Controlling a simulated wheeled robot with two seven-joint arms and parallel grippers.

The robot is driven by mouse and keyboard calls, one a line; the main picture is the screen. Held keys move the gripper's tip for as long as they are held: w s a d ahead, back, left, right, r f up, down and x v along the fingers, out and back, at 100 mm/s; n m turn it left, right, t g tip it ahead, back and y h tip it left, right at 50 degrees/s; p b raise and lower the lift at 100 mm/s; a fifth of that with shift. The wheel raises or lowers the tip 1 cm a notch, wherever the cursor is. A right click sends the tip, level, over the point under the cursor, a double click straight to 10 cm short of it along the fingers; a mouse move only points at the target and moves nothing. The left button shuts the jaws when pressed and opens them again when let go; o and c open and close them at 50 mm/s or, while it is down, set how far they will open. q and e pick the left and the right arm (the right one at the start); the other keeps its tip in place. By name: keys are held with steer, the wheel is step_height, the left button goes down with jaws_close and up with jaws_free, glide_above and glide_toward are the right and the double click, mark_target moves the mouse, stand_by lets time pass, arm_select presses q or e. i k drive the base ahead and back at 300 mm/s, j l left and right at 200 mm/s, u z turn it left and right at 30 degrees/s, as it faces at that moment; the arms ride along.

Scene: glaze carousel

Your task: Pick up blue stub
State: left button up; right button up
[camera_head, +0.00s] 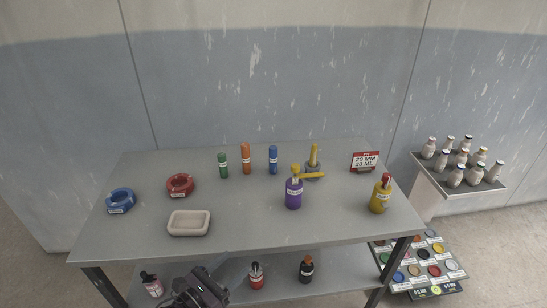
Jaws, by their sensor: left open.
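The blue stub (273,158) is a short upright blue cylinder with a pale label, standing towards the back middle of the grey table (240,215). An orange stub (246,157) and a green stub (223,166) stand to its left, apart from it. My left gripper (205,286) is dark and shows at the bottom edge, in front of the table and low near the lower shelf. It is open, far from the blue stub, and its fingertips are hard to make out. My right gripper is not in view.
A purple bottle (294,197) stands in front of the blue stub, to the right. A yellow piece (313,155) stands in a grey base behind it. A white dish (189,231), red ring (180,195) and blue ring (121,209) lie left. The front middle is clear.

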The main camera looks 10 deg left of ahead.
mark_target(272, 149)
steer(key=i, duration=1.45)
